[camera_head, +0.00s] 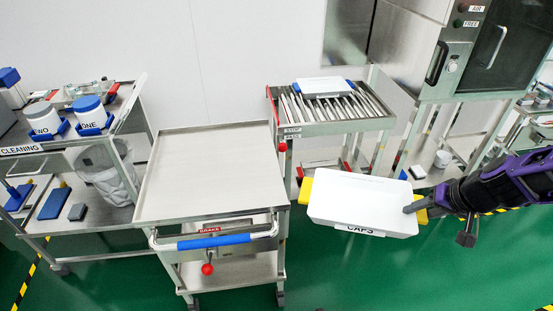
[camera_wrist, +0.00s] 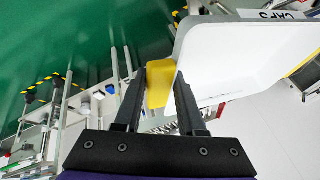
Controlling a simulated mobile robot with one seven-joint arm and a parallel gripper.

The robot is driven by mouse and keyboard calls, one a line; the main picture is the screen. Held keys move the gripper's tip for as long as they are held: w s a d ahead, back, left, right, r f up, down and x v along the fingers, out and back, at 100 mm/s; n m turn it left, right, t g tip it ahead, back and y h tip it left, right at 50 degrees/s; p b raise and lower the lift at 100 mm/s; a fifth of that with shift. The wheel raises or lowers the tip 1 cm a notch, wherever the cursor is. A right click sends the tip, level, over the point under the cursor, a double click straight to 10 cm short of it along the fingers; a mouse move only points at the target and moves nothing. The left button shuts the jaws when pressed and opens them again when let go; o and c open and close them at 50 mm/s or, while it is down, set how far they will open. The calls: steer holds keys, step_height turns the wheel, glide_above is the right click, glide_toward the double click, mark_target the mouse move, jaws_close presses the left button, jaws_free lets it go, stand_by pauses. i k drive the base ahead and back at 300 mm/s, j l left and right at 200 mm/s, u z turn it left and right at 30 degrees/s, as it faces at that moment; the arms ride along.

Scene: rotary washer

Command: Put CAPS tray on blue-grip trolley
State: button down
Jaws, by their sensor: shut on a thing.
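The white CAPS tray (camera_head: 362,201) is held in the air at the right of the blue-grip trolley, with its label facing front and a yellow handle at each end. My gripper (camera_head: 416,206) is shut on its right yellow handle. In the wrist view the yellow handle (camera_wrist: 160,84) sits between the two fingers of my gripper (camera_wrist: 152,100), beside the white tray wall (camera_wrist: 225,60). The blue-grip trolley (camera_head: 205,165) has a bare steel top. Its blue grip (camera_head: 213,242) runs along the front, with a red knob below.
A rack trolley (camera_head: 335,127) with slots and a white, blue-handled tray (camera_head: 323,86) stands behind the held tray. A cleaning table (camera_head: 60,147) with tubs ONE and TWO stands at the left. The washer (camera_head: 460,50) is at the right. Green floor is open in front.

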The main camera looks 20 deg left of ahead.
mark_target(213, 176)
steer(key=i+j+u, duration=0.1)
steer(key=j, duration=0.55)
steer(key=i+j, duration=0.1)
steer(key=j, duration=0.5)
steer(key=k+u, duration=0.05)
